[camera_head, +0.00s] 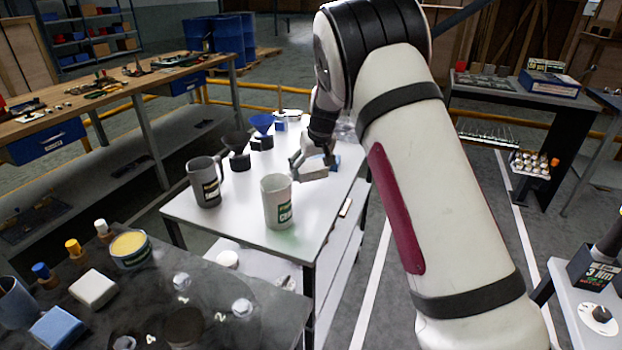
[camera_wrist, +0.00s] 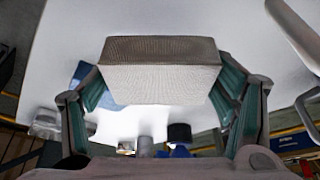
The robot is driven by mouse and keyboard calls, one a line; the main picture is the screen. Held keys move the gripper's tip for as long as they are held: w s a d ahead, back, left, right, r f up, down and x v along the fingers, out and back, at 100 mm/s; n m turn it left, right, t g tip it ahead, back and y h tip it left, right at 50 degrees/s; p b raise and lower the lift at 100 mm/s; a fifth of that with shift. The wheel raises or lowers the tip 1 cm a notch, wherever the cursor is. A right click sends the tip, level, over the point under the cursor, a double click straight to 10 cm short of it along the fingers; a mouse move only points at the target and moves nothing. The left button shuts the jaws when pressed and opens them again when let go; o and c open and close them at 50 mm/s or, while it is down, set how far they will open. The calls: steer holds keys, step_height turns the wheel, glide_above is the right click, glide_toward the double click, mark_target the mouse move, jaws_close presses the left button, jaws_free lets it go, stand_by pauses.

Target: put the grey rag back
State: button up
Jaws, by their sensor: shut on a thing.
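The grey rag (camera_wrist: 160,78) is a folded, block-like cloth between the two fingers of my gripper (camera_wrist: 160,95) in the wrist view. The fingers press on its left and right ends. In the head view my gripper (camera_head: 313,165) is over the far right part of the white table (camera_head: 245,215), with the rag (camera_head: 313,173) in it. A blue cloth-like thing (camera_head: 333,162) shows just behind it. It also shows at the left in the wrist view (camera_wrist: 80,74). I cannot tell whether the rag touches the tabletop.
A grey mug (camera_head: 206,183) and a pale mug (camera_head: 277,203) stand on the white table, with funnels (camera_head: 262,122) behind. The dark bench (camera_head: 235,335) at front left holds a pale folded rag (camera_head: 93,288), a blue one (camera_head: 57,328) and a tin (camera_head: 130,248).

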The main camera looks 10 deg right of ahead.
mark_target(311, 178)
steer(key=shift+f, duration=1.85)
steer(key=shift+f, duration=0.15)
steer(key=o, duration=1.1)
steer(key=shift+o, duration=0.2)
steer(key=v, duration=1.2)
steer(key=shift+p, duration=0.3)
